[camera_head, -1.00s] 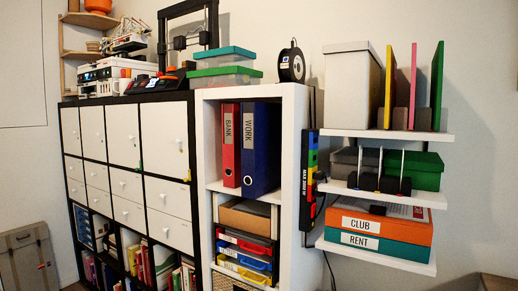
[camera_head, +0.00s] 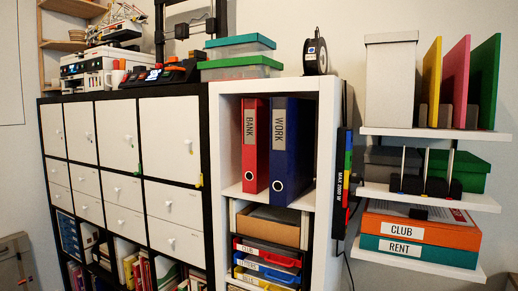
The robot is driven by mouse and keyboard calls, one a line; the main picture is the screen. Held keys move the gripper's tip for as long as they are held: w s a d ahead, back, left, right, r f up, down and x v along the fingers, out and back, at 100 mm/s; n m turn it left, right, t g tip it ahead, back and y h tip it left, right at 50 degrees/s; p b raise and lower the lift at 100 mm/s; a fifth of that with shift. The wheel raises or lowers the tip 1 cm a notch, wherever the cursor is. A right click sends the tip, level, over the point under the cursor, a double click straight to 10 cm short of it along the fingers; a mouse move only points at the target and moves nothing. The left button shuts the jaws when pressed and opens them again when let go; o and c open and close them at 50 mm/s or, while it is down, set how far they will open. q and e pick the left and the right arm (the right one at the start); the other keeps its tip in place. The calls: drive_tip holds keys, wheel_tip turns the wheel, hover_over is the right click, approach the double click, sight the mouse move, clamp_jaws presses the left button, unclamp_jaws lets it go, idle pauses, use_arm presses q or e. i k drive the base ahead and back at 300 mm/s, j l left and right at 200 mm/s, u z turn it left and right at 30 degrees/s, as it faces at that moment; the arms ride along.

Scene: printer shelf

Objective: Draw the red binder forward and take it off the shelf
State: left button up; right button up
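The red binder (camera_head: 255,146) stands upright in the upper compartment of the white shelf (camera_head: 330,140). Its spine faces me, with a BANK label near the top and a finger hole near the bottom. A blue binder (camera_head: 292,150) with a WORK label stands upright close to its right. The compartment's left part, beside the red binder, is empty. Neither of my grippers is in view.
Below the binders is a cardboard-coloured box (camera_head: 268,226) above coloured drawers (camera_head: 268,258). Lidded boxes (camera_head: 240,66) stand on top of the dark-framed cabinet at left. Wall shelves (camera_head: 430,198) with boxes jut out at right. A power strip (camera_head: 343,170) hangs on the white shelf's right side.

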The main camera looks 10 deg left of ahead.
sight(255, 112)
drive_tip(key=i+j, duration=0.1)
drive_tip(key=j, duration=0.6)
drive_tip(key=i+j, duration=0.15)
drive_tip(key=j, duration=0.2)
drive_tip(key=i+j+z, duration=0.1)
drive_tip(key=j, duration=0.35)
drive_tip(key=i+j+z, duration=0.15)
drive_tip(key=j, duration=0.3)
drive_tip(key=i+j+z, duration=0.1)
drive_tip(key=i+j, duration=0.15)
drive_tip(key=j, duration=0.2)
drive_tip(key=i+j+z, duration=0.1)
drive_tip(key=j, duration=0.4)
drive_tip(key=i+j+z, duration=0.1)
drive_tip(key=j, duration=0.4)
drive_tip(key=i+j+z, duration=0.15)
drive_tip(key=j, duration=0.35)
